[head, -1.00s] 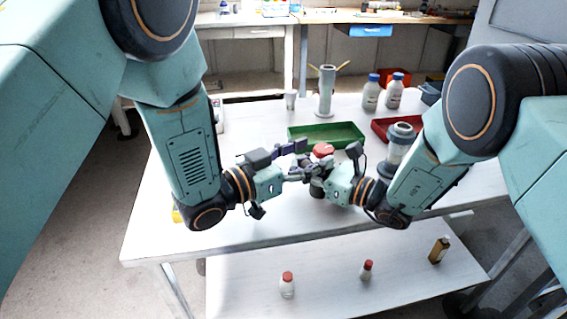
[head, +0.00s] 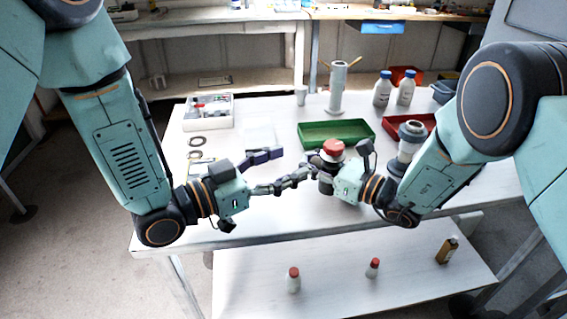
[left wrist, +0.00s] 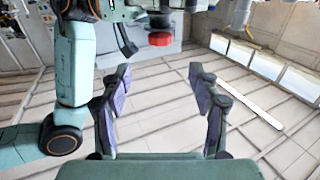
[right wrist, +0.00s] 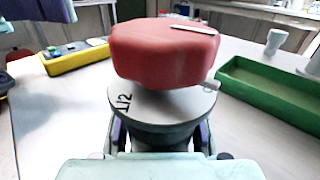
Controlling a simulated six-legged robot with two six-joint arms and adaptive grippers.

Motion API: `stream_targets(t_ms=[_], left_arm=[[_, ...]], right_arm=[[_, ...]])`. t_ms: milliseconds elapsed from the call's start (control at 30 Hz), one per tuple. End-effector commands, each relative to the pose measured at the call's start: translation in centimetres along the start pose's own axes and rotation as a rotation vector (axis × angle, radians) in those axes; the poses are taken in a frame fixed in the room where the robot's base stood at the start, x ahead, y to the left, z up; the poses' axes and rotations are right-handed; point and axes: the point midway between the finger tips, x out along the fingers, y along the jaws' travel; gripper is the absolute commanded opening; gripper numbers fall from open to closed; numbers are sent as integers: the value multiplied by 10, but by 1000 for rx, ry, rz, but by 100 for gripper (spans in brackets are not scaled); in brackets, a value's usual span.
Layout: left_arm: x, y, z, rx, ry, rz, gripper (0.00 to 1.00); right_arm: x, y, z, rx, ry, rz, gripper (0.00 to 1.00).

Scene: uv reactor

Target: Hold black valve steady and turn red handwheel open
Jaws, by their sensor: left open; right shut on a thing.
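The red handwheel (head: 333,147) tops the black valve (head: 326,165) above the white table. In the right wrist view the red handwheel (right wrist: 165,50) is close, with a grey disc marked 1/2 (right wrist: 160,108) under it. My right gripper (head: 328,180) is shut on the valve's dark body below the disc; its fingers show at both sides in the right wrist view (right wrist: 160,140). My left gripper (head: 283,170) is open and empty, left of the valve. In the left wrist view its fingers (left wrist: 160,85) are spread, with the red handwheel (left wrist: 160,39) beyond, apart from them.
A green tray (head: 337,143) lies behind the valve, with a red tray (head: 425,124) to the right. A capped cylinder (head: 410,135) stands near my right forearm. A grey box (head: 207,113) and black rings (head: 197,142) lie at left. Small bottles (head: 293,281) stand on the lower shelf.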

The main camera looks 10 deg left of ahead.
Motion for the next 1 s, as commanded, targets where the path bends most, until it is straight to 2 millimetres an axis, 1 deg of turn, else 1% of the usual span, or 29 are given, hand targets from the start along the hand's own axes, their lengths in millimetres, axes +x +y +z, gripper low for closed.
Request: stream_targets(t_ms=[167,300,433,567,700,867,1000], left_arm=[[10,-4,0,-5,18,51,62],[28,-11,-1,-13,39,160,62],[40,-18,0,-13,37,264,62],[48,-24,3,-8,20,341,62],[52,-28,6,-2,4,385,62],[61,-25,7,0,-3,400,62],[79,-17,7,0,-4,402,62]], right_arm=[[0,0,0,0,0,0,0],[0,0,0,0,0,0,0],[0,0,0,0,0,0,0],[0,0,0,0,0,0,0],[0,0,0,0,0,0,0],[0,0,0,0,0,0,0],[0,0,0,0,0,0,0]])
